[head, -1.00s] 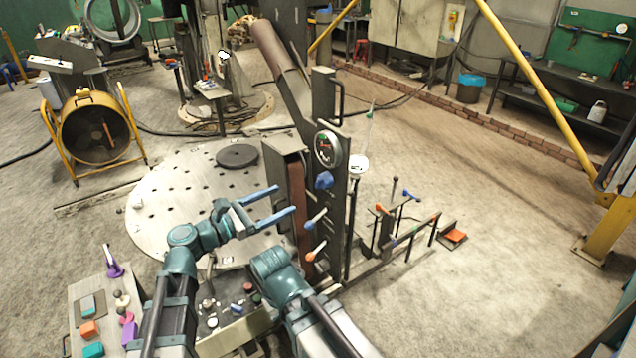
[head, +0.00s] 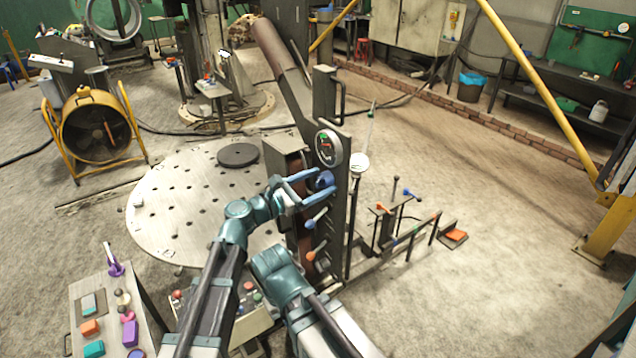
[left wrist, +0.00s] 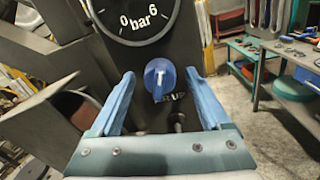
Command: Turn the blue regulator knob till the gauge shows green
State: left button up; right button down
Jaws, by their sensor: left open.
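The blue regulator knob (head: 325,179) sits on the dark upright panel, just below the round gauge (head: 329,148). In the left wrist view the knob (left wrist: 160,78) has a white mark on its face, standing nearly upright. My left gripper (head: 325,182) is open at the panel, its blue fingers on either side of the knob. The left wrist view shows a gap between the knob and each finger. In that view the gauge (left wrist: 140,18) is cut off at the top and its needle is not seen. In the head view its pointer is too small to read. My right gripper is not in view.
Below the knob, a blue-tipped lever (head: 316,219) and an orange-tipped lever (head: 312,256) stick out of the panel. A round perforated plate (head: 190,200) lies left of it. A rack with coloured handles (head: 385,210) stands at the right. Open floor lies beyond.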

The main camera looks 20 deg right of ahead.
pick_arm(q)
grip_shut()
dwell(0.3)
jog(key=shift+m, duration=0.3)
jog(key=m, duration=0.4)
jog(key=shift+b, duration=0.35)
jog(key=m, duration=0.4)
jog(key=shift+f+m, duration=0.15)
jog(key=shift+m, duration=0.25)
jog(key=m, duration=0.4)
jog(key=shift+m+h+b, duration=0.3)
jog(key=shift+h+b, duration=0.1)
jog(key=shift+f+m+g, duration=0.1)
jog(key=shift+m+g, duration=0.2)
jog(key=shift+m, duration=2.1)
